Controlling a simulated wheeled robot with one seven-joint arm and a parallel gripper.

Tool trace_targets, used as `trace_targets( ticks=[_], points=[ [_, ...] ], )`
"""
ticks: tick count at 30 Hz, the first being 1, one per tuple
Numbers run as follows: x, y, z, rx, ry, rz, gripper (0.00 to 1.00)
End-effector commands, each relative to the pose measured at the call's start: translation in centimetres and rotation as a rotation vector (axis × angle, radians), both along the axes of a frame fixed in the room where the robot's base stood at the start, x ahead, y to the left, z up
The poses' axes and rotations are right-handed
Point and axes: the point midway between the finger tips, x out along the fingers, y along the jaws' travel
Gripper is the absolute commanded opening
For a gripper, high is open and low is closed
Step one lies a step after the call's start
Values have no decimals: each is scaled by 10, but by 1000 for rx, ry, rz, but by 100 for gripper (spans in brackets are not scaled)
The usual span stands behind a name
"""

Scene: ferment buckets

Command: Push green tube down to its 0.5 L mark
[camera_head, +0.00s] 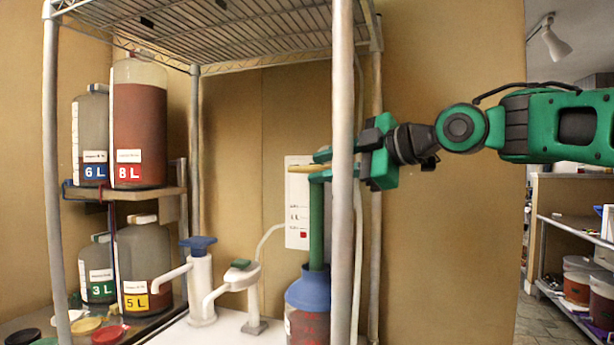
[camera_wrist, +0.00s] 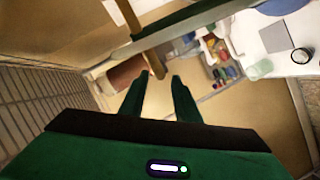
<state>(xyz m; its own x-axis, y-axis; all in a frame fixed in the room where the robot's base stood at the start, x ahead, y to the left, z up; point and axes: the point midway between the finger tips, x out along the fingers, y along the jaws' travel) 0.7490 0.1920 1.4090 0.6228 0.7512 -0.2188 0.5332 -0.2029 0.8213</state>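The green tube (camera_head: 316,225) stands upright in the blue collar (camera_head: 308,288) of a vessel with red contents (camera_head: 309,326). A tan crossbar (camera_head: 303,168) is at its top; a brown bar (camera_wrist: 130,18) shows in the wrist view. A white scale panel (camera_head: 296,190) stands behind, with a "1 L" line, a lower mark too small to read surely, and a red square. My gripper (camera_head: 321,165) is at the tube's top, partly hidden by a shelf post. Its fingers (camera_wrist: 160,90) are apart, one above and one below the crossbar in the head view. Contact cannot be told.
A pale metal post (camera_head: 343,120) of the wire rack stands in front of my gripper. Two white pump taps (camera_head: 201,285) (camera_head: 238,277) stand left of the vessel. Labelled jugs (camera_head: 140,125) fill the left shelves. Open wall lies below my arm at right.

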Motion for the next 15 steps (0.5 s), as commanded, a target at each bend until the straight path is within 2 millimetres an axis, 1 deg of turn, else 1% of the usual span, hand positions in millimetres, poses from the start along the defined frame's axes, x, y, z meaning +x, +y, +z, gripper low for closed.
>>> trace_targets(
  ticks=[1,3,6,10,15],
  points=[
    [6,7,-2,-1,1,2,29],
    [12,16,-4,0,0,2,29],
    [20,24,-7,1,1,0,29],
    [27,32,-10,0,1,0,29],
    [30,35,-10,0,1,-2,29]
  ],
)
